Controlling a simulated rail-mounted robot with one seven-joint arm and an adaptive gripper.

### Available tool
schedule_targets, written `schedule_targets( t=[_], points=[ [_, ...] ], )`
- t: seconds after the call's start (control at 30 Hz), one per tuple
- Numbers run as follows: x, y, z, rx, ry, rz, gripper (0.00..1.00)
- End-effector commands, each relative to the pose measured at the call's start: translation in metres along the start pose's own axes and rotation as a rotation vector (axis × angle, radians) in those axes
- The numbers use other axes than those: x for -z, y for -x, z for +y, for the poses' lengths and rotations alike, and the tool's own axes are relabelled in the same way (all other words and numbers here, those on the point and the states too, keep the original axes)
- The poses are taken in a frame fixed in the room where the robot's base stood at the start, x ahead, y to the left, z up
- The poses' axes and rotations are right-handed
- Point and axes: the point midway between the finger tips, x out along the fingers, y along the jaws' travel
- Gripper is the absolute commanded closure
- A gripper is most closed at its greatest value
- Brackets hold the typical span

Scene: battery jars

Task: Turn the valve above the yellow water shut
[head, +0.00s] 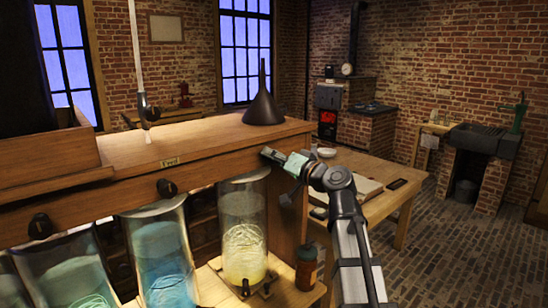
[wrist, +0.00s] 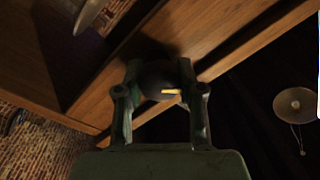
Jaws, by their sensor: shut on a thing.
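The jar of yellow water (head: 244,232) stands at the right end of the row of glass jars, under the wooden beam. My gripper (head: 268,154) reaches the beam's front face above this jar. In the wrist view my gripper (wrist: 158,74) is shut around a dark round valve knob (wrist: 160,82), one finger on each side. A short yellow mark on the knob lies nearly level, towards the right finger. The knob is hidden by my gripper in the head view.
Other jars hold blue water (head: 166,275) and pale teal water (head: 75,285). Dark knobs (head: 165,188) (head: 41,226) sit on the beam above them. A black funnel (head: 263,108) stands on top. A brown bottle (head: 306,268) stands right of the yellow jar.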

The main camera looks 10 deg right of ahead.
Motion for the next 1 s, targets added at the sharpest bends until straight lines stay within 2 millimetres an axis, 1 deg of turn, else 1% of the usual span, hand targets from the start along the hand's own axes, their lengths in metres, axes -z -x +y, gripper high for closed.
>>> schedule_targets(
  t=[0.3,0.6,0.8,1.0],
  points=[
    [0.0003,0.0000,-0.0012,-0.003,-0.299,0.020,0.97],
    [0.0002,-0.0001,-0.0010,-0.005,-0.541,0.037,0.97],
    [-0.0003,-0.0003,0.0000,-0.007,-0.647,0.046,0.97],
    [-0.0006,-0.0003,0.0005,-0.007,-0.701,0.050,0.97]
  ],
)
